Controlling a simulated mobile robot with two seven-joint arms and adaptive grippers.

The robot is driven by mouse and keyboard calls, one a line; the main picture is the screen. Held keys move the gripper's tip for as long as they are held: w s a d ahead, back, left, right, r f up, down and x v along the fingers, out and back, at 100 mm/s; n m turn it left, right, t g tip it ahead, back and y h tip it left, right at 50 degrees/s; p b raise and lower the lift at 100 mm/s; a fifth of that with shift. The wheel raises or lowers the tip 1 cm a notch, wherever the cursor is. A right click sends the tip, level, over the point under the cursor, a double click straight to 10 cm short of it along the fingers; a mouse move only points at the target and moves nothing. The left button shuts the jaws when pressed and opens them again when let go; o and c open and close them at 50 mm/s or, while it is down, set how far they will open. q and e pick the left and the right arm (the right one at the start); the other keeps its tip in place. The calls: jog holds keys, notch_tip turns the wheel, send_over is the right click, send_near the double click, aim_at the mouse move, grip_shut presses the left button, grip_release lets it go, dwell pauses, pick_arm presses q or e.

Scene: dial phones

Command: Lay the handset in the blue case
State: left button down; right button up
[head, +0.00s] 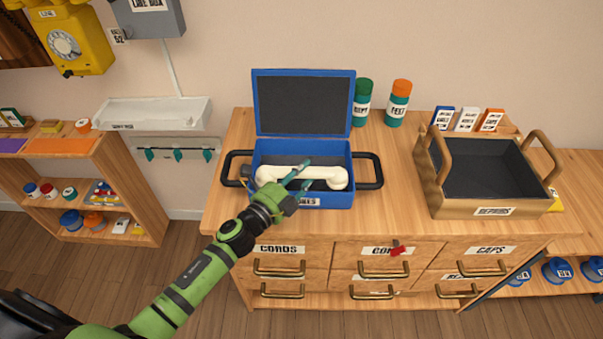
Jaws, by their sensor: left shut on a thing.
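The blue case (333,202) stands on the wooden cabinet with its lid (304,102) raised at the back. The cream handset (327,174) lies lengthwise across the case's opening, inside or just above it; I cannot tell whether it touches the floor of the case. My left gripper (298,179) reaches in over the case's front edge and is shut on the middle of the handset. The fingers and wrist hide part of the handset and part of the front label. My right gripper is not in view.
Black handles (371,170) stick out at the case's sides. Two bottles, one green-capped (362,103) and one orange-capped (398,104), stand behind right. A wooden "REPAIRS" tray (452,207) with raised handles stands at the right. Clear cabinet top lies between case and tray.

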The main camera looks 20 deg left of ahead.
pick_arm(q)
jog(key=shift+f+b, duration=0.3)
jog(key=shift+f, duration=0.05)
jog(key=c, duration=0.9)
grip_release()
jog(key=shift+f, duration=0.1)
jog(key=shift+s, duration=0.1)
jog(key=shift+f, duration=0.1)
jog(key=shift+r+p, duration=0.65)
jog(key=shift+p, duration=0.15)
jog(key=shift+r+b+v, duration=0.1)
jog(key=shift+b+v, duration=0.6)
jog(key=shift+v, duration=2.25)
jog(key=shift+r+b+v, duration=0.15)
jog(key=shift+b+v, duration=0.5)
jog(key=shift+v, duration=2.35)
jog(key=shift+a+f, duration=0.1)
jog(key=shift+a, duration=0.05)
